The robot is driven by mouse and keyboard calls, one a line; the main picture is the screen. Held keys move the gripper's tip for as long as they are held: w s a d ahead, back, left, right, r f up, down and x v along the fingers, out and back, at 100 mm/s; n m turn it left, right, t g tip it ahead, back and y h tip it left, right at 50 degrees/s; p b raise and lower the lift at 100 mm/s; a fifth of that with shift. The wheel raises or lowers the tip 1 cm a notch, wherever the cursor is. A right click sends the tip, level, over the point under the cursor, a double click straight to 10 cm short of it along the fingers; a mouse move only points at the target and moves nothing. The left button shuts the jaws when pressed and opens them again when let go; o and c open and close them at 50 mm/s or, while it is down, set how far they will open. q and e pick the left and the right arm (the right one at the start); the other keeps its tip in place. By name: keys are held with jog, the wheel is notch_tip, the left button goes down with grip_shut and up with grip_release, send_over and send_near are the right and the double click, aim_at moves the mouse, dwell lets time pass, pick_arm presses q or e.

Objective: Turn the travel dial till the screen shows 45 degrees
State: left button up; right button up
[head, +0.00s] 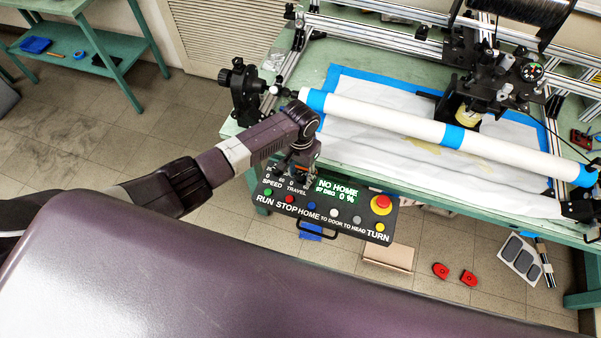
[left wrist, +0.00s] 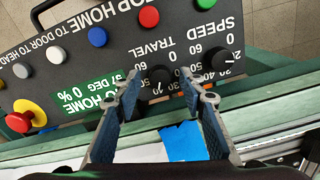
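The black control box (head: 320,229) hangs at the bench's front edge. Its green screen (head: 338,190) reads NO HOME, what looks like 57 DEG, and 0 %; it shows upside down in the left wrist view (left wrist: 90,92). The black travel dial (left wrist: 160,78) lies between the fingertips of my left gripper (left wrist: 159,75), which is open with a gap on each side of the dial. In the head view my left gripper (head: 298,170) hides the dials. My right gripper is in neither view.
The black speed dial (left wrist: 223,56) sits close beside the travel dial. Coloured buttons and a red emergency stop (head: 381,203) are on the same panel. A white tube (head: 395,121) with blue tape lies across the machine behind.

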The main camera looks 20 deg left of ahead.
aim_at(301, 176)
pick_arm(q)
notch_tip(301, 176, up, 12)
dwell(0.7)
dwell(0.4)
